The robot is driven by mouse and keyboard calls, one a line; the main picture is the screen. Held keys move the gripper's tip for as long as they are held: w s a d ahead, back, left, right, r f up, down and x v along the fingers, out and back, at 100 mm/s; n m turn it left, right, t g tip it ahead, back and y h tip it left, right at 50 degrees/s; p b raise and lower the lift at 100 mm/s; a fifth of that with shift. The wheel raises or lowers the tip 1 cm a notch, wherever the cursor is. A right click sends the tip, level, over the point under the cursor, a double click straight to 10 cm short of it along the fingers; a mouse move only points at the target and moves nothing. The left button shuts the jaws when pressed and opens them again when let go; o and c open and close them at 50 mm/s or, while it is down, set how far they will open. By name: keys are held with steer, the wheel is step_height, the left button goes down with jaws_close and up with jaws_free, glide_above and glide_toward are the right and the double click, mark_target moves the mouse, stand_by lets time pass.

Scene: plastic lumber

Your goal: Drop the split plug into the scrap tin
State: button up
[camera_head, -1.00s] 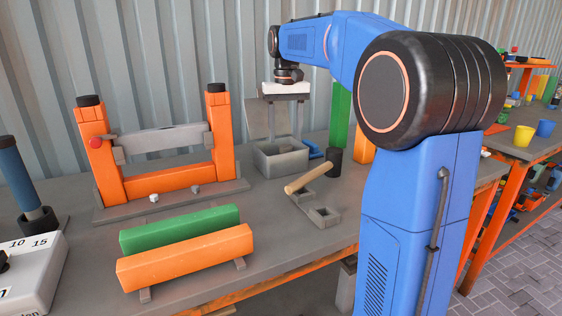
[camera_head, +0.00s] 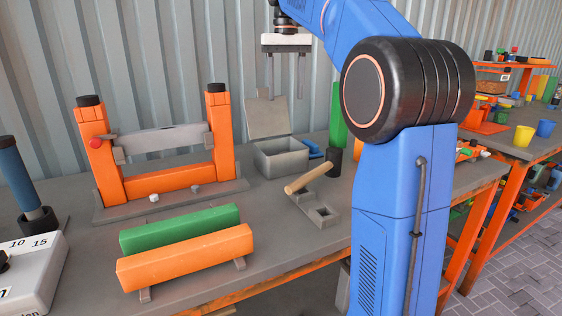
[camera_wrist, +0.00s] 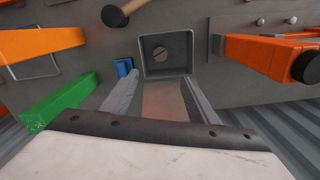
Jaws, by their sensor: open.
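The scrap tin, a grey open box (camera_head: 281,158) with its lid (camera_head: 268,117) raised at the back, stands on the bench. In the wrist view the tin (camera_wrist: 144,66) is seen from above. A dark round piece with a slit line, which looks like the split plug (camera_wrist: 160,54), lies on its floor. My gripper (camera_head: 286,93) is open and empty, raised above the tin with fingers pointing down. Its two fingers flank the lid in the wrist view (camera_wrist: 160,82).
A wooden handle (camera_head: 308,179) lies in front on a grey block. An orange frame (camera_head: 223,135) stands left. Green (camera_head: 180,229) and orange (camera_head: 185,256) bars lie at the front.

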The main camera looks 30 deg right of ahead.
steer(key=shift+r, duration=2.35)
